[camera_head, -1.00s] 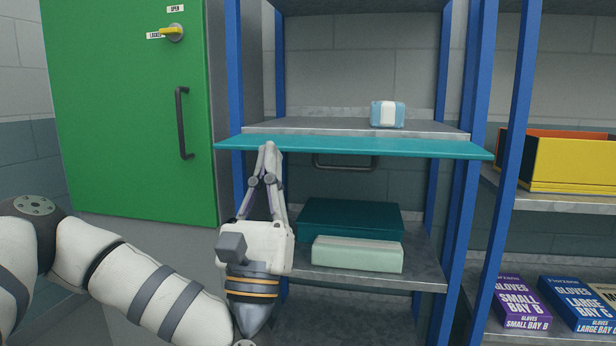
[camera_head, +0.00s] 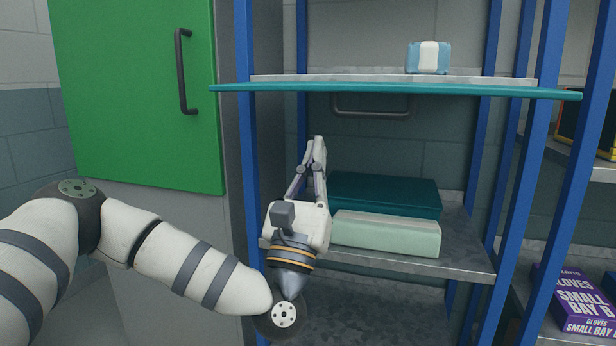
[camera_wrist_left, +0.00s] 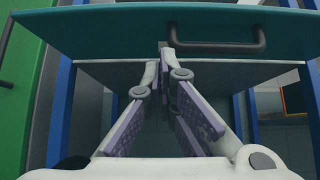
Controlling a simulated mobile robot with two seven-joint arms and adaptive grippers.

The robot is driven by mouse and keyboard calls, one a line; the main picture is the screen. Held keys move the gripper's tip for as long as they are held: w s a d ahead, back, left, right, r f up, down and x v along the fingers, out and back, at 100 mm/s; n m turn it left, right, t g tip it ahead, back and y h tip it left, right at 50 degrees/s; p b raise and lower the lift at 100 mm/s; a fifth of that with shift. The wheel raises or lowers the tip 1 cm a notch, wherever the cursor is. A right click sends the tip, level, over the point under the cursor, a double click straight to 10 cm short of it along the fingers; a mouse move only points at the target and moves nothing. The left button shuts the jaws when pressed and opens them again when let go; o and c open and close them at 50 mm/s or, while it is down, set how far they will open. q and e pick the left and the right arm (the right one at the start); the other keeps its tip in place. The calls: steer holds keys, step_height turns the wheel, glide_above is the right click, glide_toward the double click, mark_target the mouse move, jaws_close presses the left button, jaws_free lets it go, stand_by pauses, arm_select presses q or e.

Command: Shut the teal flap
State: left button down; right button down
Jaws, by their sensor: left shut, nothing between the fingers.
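The teal flap (camera_head: 480,92) sticks out about level in front of the shelf unit, seen nearly edge-on just below the upper shelf board. Its dark bar handle (camera_head: 371,112) hangs on the underside. In the left wrist view the flap (camera_wrist_left: 110,32) spans the top, with its handle (camera_wrist_left: 215,47) near the fingertips. My left gripper (camera_head: 318,142) is shut and empty, pointing up below the flap, left of the handle. In the head view a gap shows between fingertips and flap. The left gripper (camera_wrist_left: 166,50) also shows in the wrist view. My right gripper is not in view.
A blue-and-white pack (camera_head: 428,57) sits on the upper shelf. A dark teal box (camera_head: 385,193) and a pale green box (camera_head: 385,234) lie on the lower shelf, beside my gripper. Blue posts (camera_head: 247,150) frame the unit. A green cabinet door (camera_head: 125,100) stands left.

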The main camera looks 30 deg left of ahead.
arm_select(q)
step_height(320, 180, up, 6)
steer(key=w+p, duration=0.1)
steer(key=shift+w+a+p, duration=0.25)
steer(key=shift+p, duration=0.05)
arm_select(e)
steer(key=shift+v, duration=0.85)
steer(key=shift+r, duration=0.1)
